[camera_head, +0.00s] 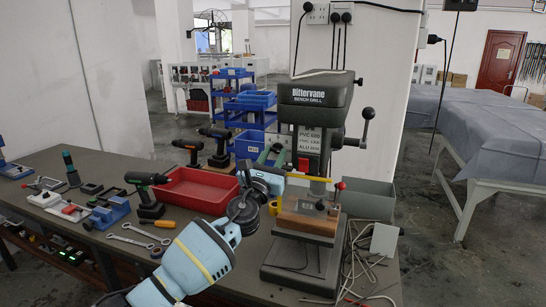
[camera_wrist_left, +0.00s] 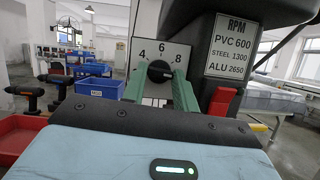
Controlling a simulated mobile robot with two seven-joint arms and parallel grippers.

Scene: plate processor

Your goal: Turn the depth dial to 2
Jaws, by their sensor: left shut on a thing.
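The bench drill (camera_head: 318,100) stands on the workbench. On its side, in the left wrist view, a white dial plate (camera_wrist_left: 178,52) shows the numbers 4, 6 and 8. The black knob of the depth dial (camera_wrist_left: 160,71) sits at its middle. My left gripper (camera_wrist_left: 161,80) has its two green fingers on either side of this knob, shut on it. The lower part of the plate is hidden behind the fingers, and I cannot tell which number the knob points at. In the head view my left gripper (camera_head: 272,154) reaches the drill's left side. My right gripper is not in view.
A red tray (camera_head: 198,188), cordless drills (camera_head: 147,194), spanners (camera_head: 135,241) and an orange-handled screwdriver (camera_head: 155,223) lie on the bench to the left. A wooden block (camera_head: 306,219) sits under the drill.

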